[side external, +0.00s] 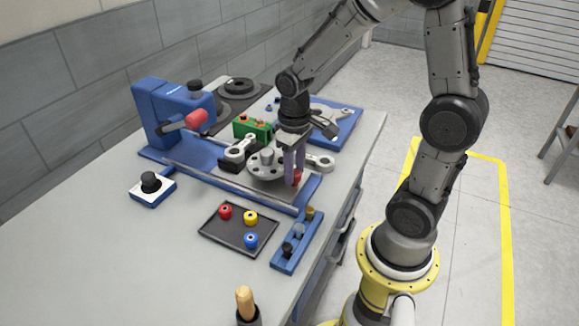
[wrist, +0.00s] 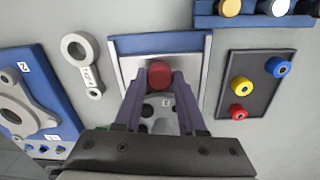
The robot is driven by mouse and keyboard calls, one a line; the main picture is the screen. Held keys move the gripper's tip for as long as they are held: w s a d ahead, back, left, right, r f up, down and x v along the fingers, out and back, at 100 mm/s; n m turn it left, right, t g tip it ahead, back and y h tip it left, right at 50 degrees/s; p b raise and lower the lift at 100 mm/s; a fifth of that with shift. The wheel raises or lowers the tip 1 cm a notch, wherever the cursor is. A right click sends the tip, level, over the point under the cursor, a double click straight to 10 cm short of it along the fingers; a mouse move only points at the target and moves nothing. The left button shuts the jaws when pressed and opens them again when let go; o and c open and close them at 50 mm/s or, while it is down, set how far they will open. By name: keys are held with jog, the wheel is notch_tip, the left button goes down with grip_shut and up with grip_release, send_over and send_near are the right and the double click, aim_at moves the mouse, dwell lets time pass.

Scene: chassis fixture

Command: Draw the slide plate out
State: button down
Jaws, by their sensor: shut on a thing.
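The slide plate (wrist: 190,68) is a light grey plate lying between the two rails of the blue fixture base (side external: 305,192). A red knob (wrist: 160,72) stands on it near its end; it also shows in the side external view (side external: 297,178). My gripper (side external: 293,174) points down at this end of the fixture, its purple fingers closed on the red knob's two sides. In the wrist view my gripper (wrist: 163,80) has one finger each side of the knob. A grey round part with holes (side external: 266,166) sits on the plate beside the fingers, partly hidden by them in the wrist view.
A blue press (side external: 170,112) with a red-ended lever stands at the fixture's far left. A black tray (side external: 238,232) with red, yellow and blue rings and a blue rack (side external: 291,250) lie in front. A pale link (wrist: 80,62) lies beside the fixture.

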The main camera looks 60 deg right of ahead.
jog(key=shift+s, duration=0.25)
jog(key=c, duration=0.5)
grip_release()
notch_tip(320, 180, up, 14)
jog(key=shift+a, duration=0.2)
jog(key=s+a+n+t, duration=0.1)
jog(key=s+a+t, duration=0.4)
jog(key=s, duration=0.5)
jog(key=shift+a+f+n+t, duration=0.2)
jog(key=shift+a+n+t, duration=0.1)
jog(key=shift+n, duration=0.1)
